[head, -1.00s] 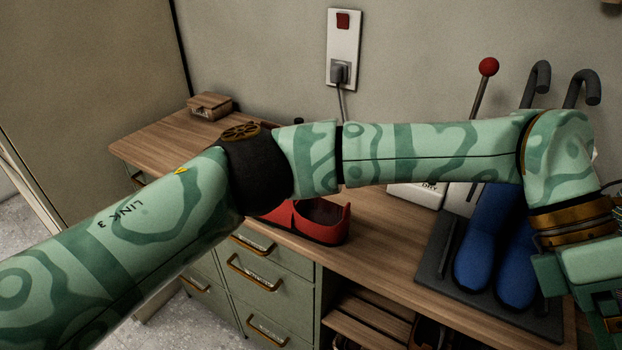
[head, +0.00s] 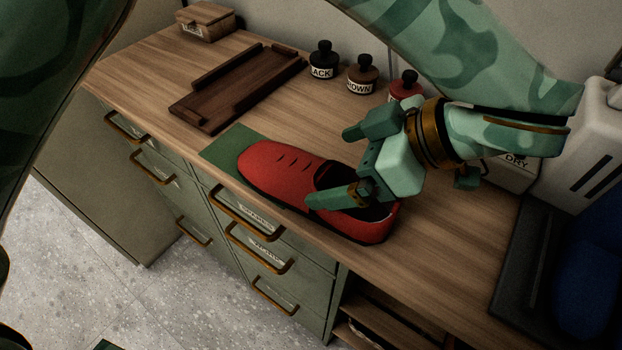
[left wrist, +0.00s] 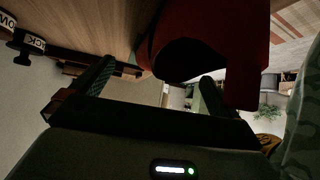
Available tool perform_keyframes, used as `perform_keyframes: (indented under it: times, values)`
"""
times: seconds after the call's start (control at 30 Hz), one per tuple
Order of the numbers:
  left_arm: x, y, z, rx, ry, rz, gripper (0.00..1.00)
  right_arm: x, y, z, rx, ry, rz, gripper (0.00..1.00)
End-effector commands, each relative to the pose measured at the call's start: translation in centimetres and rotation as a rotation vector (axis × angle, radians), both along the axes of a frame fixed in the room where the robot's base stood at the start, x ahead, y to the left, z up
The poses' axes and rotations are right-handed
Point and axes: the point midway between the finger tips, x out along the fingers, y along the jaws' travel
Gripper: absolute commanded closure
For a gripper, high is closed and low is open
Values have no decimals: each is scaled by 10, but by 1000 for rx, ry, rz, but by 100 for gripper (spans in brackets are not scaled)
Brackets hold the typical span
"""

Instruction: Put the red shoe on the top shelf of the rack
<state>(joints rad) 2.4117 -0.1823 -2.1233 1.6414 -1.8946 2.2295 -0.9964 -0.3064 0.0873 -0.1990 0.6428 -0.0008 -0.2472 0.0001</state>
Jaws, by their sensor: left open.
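The red shoe (head: 285,168) lies on the wooden bench top, partly over a green mat (head: 222,150), toe to the left and heel to the right. My left gripper (head: 347,163) is open at the shoe's opening. One finger is on the near side over the shoe; the other is beyond it on the far side. I cannot tell whether they touch it. In the left wrist view the shoe (left wrist: 258,50) is close above the open fingers. A rack with slatted wooden shelves (head: 385,320) shows under the bench at the bottom, mostly cut off. My right gripper is not in view.
A dark wooden tray (head: 235,88), a wooden box (head: 205,24) and polish jars (head: 361,76) stand behind the shoe. A dark mat with blue boots (head: 585,285) is at the right. Drawers with brass handles (head: 245,218) face the front.

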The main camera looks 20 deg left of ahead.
Motion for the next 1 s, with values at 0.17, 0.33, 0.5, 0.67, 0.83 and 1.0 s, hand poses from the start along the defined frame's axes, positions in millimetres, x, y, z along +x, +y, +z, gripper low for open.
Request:
perform_keyframes:
  times: [0.17,0.33,0.5,0.67,0.83,1.0]
  values:
    - [1,10,-11,-2,2,-1,0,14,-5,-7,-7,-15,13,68]
    - [-1,31,-34,-3,8,0,0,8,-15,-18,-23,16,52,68]
    - [0,45,-42,-3,2,0,0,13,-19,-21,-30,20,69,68]
    - [-1,46,-40,-2,-2,-1,0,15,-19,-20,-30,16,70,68]
    - [-1,46,-40,-2,-2,-1,28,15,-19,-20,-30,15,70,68]
    - [-1,46,-40,-2,-1,0,55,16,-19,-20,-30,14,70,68]
